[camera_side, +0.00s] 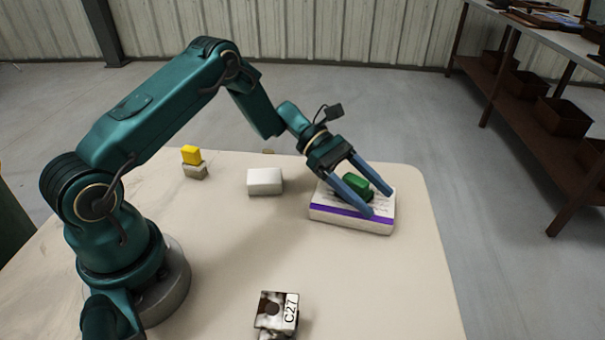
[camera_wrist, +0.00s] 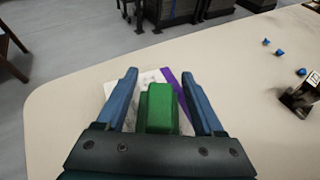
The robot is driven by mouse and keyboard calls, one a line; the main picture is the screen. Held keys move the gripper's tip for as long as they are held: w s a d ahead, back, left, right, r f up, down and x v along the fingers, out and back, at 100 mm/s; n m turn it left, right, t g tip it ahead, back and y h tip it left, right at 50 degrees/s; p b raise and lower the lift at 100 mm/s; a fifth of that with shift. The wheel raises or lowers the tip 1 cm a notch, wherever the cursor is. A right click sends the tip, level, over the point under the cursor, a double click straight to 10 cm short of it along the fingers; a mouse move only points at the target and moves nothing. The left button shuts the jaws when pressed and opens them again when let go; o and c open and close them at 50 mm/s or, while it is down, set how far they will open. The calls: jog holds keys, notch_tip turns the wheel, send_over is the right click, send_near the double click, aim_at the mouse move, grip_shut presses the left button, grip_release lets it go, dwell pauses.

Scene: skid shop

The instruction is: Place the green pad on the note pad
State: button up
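The green pad (camera_side: 364,184) is a small green block that sits on top of the note pad (camera_side: 350,222), a thick white pad with a purple stripe. In the wrist view the green pad (camera_wrist: 160,108) lies between the two blue fingers, and the note pad (camera_wrist: 172,76) shows beneath it. My gripper (camera_side: 382,203) is over the note pad with its fingers spread. In the wrist view gaps show on both sides between the fingers and the green pad, so my gripper (camera_wrist: 163,75) is open around it. The fingers partly hide both things in the side view.
A white block (camera_side: 265,182) stands left of the note pad. A yellow block (camera_side: 192,154) sits on a grey block (camera_side: 195,172) farther left. Small blue pieces (camera_wrist: 279,53) show at right in the wrist view.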

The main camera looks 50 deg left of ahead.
jog(key=shift+a+r, duration=0.2)
jog(key=v, duration=1)
jog(key=shift+a+r, duration=0.1)
jog(key=shift+a, duration=0.1)
jog(key=shift+s+a+r, duration=0.2)
jog(key=shift+a+r, duration=0.1)
jog(key=shift+a, duration=0.1)
jog(key=s+d+r+m+t+y, duration=0.1)
jog(key=s+r+m+y, duration=0.3)
jog(key=s+m, duration=0.6)
jog(key=s+d+r+m+t+y, duration=0.2)
jog(key=s+d+r+m+y, duration=0.1)
jog(key=s+m+y, duration=0.6)
jog(key=shift+s+r+m, duration=0.5)
jog(key=shift+s, duration=0.1)
